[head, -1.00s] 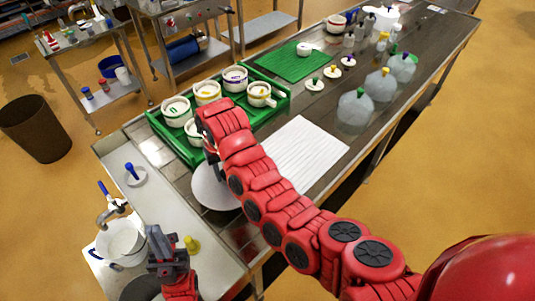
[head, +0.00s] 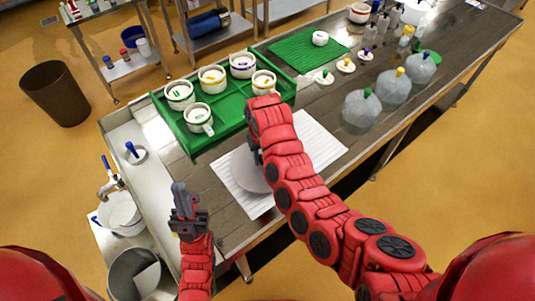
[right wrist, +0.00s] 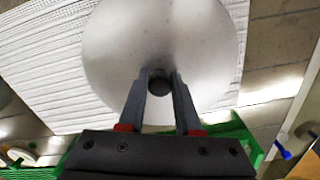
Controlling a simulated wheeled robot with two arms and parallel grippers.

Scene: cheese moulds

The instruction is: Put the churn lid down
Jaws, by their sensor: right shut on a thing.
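The churn lid (head: 248,172) is a grey round disc, partly hidden behind my right arm in the head view. In the right wrist view the lid (right wrist: 160,35) fills the upper middle, with a dark round knob at its centre. My right gripper (right wrist: 160,82) is shut on that knob; it also shows in the head view (head: 256,154). The lid is over the white ribbed mat (head: 312,135); I cannot tell whether it touches it. My left gripper (head: 180,190) is at the table's near edge, left of the mat, holding nothing visible; its jaw opening is unclear.
A green tray (head: 228,124) with several white moulds lies just behind the mat. Clear domes with coloured knobs (head: 361,110) stand to the right. The mat's right part is bare.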

